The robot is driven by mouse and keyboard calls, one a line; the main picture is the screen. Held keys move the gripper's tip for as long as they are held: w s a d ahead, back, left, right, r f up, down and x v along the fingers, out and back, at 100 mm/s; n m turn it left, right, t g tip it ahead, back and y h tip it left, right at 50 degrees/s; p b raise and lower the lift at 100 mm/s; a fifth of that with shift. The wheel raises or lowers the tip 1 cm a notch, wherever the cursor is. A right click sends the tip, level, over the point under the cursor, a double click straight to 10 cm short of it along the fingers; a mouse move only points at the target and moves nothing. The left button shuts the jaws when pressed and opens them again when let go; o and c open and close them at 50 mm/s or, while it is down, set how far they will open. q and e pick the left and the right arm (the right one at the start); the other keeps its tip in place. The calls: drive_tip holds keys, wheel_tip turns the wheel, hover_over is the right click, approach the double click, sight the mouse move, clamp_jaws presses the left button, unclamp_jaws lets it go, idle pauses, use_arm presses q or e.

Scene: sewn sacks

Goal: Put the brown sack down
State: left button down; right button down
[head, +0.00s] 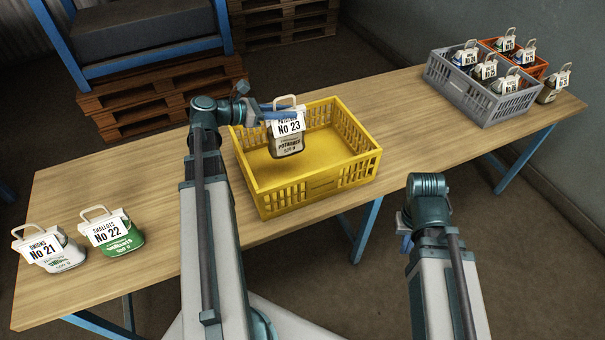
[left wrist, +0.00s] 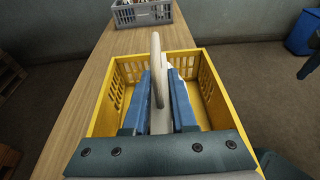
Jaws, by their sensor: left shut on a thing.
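The brown sack (head: 286,147), with a white label reading No 23 Potatoes, hangs upright over the inside of the yellow crate (head: 318,189). My left gripper (head: 279,106) is shut on the sack's handle loop. In the left wrist view the handle (left wrist: 156,70) stands between the blue fingers of my left gripper (left wrist: 160,82), with the yellow crate (left wrist: 100,110) around and below. The sack's underside looks clear of the crate floor, but the exact gap cannot be told. My right gripper (head: 404,240) is low at the right, off the table, its fingers mostly hidden.
The white sack No 21 (head: 50,248) and green sack No 22 (head: 113,233) stand at the table's left end. A grey crate (head: 470,96) and an orange crate (head: 541,68) with several sacks stand at the far right. Another sack (head: 553,85) stands beside them.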

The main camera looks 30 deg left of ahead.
sight(284, 137)
use_arm(q)
drive_tip(key=shift+w+a+f, duration=0.15)
drive_tip(key=shift+a+f, duration=0.1)
drive_tip(key=shift+a, duration=0.2)
wheel_tip(284, 137, down, 10)
drive_tip(key=b, duration=1)
drive_tip(key=shift+f, duration=0.15)
drive_tip(key=c, duration=0.7)
unclamp_jaws()
drive_tip(key=shift+r, duration=0.3)
drive_tip(key=shift+p+v, duration=1.8)
drive_tip(key=shift+v, duration=4.2)
